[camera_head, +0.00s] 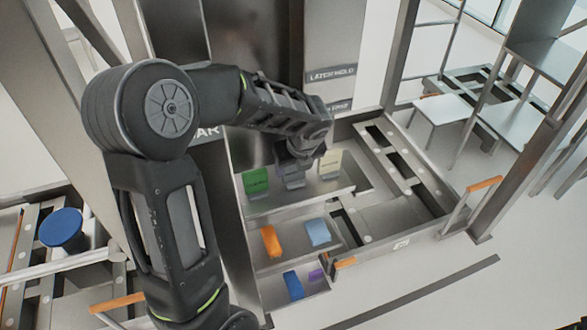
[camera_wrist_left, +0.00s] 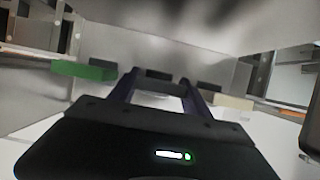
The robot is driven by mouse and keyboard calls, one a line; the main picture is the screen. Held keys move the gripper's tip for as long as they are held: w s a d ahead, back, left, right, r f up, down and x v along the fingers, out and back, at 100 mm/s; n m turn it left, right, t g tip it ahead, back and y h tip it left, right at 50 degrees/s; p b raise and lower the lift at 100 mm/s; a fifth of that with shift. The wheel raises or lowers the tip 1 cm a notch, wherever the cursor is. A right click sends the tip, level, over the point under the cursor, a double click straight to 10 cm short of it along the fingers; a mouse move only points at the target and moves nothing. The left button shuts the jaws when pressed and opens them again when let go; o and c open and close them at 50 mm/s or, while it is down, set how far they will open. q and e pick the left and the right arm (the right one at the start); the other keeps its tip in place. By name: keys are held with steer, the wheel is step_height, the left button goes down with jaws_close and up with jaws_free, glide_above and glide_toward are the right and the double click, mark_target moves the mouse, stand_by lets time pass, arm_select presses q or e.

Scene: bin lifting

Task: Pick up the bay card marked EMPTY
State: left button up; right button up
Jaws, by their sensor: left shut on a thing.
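My left gripper (camera_head: 291,165) is shut on a dark grey card (camera_head: 294,182) at the shelf in the bay. The wrist view shows both fingers (camera_wrist_left: 160,88) on either side of this grey card (camera_wrist_left: 158,75). A green card (camera_head: 256,182) stands to its left and a cream card (camera_head: 330,163) to its right. They also show in the wrist view as green (camera_wrist_left: 84,70) and cream (camera_wrist_left: 233,102) edges. The lettering on the cards is too small to read. I cannot tell whether the grey card still touches the shelf. My right gripper is not in view.
Below the shelf (camera_head: 310,195) lie an orange block (camera_head: 270,241), a light blue block (camera_head: 317,232), a blue block (camera_head: 293,285) and a small purple block (camera_head: 316,275). Metal posts stand at both sides. A blue cylinder (camera_head: 62,230) is at the left. The floor at front right is clear.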

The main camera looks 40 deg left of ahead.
arm_select(q)
steer(key=shift+r, duration=0.75)
steer(key=shift+v, duration=0.9)
steer(key=s+d+b, duration=0.2)
steer(key=s+d, duration=0.8)
steer(key=d, duration=0.4)
steer(key=shift+b, duration=0.35)
